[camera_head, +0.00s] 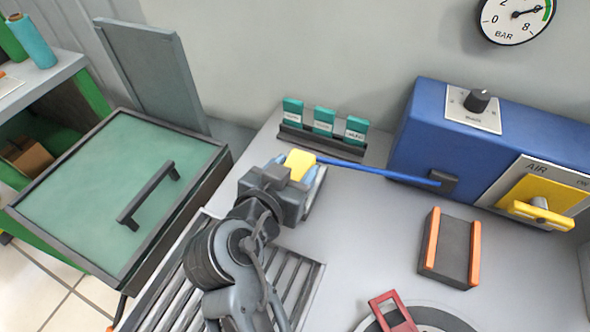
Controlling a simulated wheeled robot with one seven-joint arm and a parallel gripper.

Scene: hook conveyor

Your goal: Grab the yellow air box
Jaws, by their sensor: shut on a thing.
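The yellow air box (299,163) is a small yellow block at the end of my arm, near the middle of the table. My gripper (308,179) is shut on it, with its bluish fingers beside the block. The lower part of the box is hidden by my gripper. A blue hose (385,172) runs from beside the box to a dark fitting on the blue machine at the right.
The blue machine (418,130) has a knob and a yellow AIR valve handle (541,214). A rack (322,141) with teal blocks stands behind the gripper. An orange-sided holder (450,248) is at right. A green-lidded box (115,200) is at left.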

